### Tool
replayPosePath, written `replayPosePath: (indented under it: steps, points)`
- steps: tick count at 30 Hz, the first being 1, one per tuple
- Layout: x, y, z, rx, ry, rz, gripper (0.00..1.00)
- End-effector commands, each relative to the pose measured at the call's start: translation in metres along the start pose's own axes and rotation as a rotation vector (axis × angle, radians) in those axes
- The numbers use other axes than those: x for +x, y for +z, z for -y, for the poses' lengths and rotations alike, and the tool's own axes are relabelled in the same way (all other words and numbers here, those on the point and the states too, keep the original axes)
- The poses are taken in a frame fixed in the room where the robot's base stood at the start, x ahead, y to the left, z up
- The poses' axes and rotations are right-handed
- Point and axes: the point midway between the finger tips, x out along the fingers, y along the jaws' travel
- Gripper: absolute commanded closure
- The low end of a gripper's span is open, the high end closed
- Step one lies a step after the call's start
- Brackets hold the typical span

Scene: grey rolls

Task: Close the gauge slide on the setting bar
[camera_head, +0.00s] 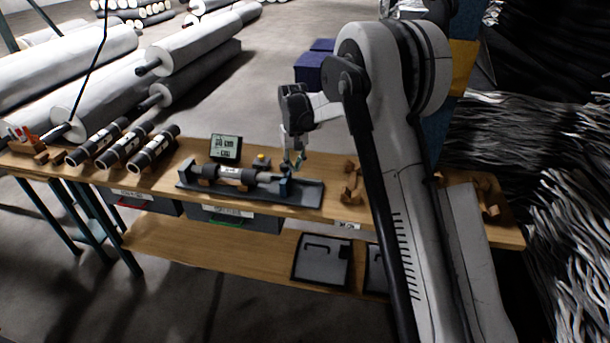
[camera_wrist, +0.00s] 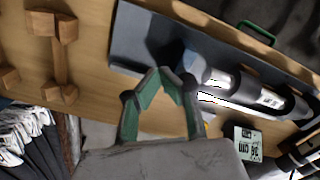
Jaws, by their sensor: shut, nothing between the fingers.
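The gauge (camera_head: 310,199) has a dark base plate on the bench, which also shows in the wrist view (camera_wrist: 135,40). The setting bar (camera_head: 230,173), grey with dark bands, lies along it; it also shows in the wrist view (camera_wrist: 245,90). The blue gauge slide (camera_head: 285,188) stands at the bar's right end; in the wrist view it is the blue-grey block (camera_wrist: 192,66). I cannot tell whether slide and bar touch. My gripper (camera_head: 294,163) is shut and empty, its green-grey fingertips (camera_wrist: 166,72) together beside the slide's outer side. Contact is unclear.
A display (camera_head: 226,147) stands behind the gauge, near a yellow button (camera_head: 261,158). Several dark-banded bars (camera_head: 125,145) lie at the left of the bench. Wooden holders (camera_head: 351,182) stand at right. Bins and black trays (camera_head: 322,260) are below.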

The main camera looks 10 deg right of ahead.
Motion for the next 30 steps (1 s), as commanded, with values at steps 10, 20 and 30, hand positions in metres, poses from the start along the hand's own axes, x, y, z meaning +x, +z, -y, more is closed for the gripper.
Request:
replayPosePath:
  steps: [10,20,30]
  points:
    - [0.001,-0.006,0.011,0.000,0.000,0.000,1.00]
    - [0.000,-0.012,0.021,-0.001,0.000,0.000,1.00]
    - [0.000,-0.018,0.030,0.000,0.000,0.000,1.00]
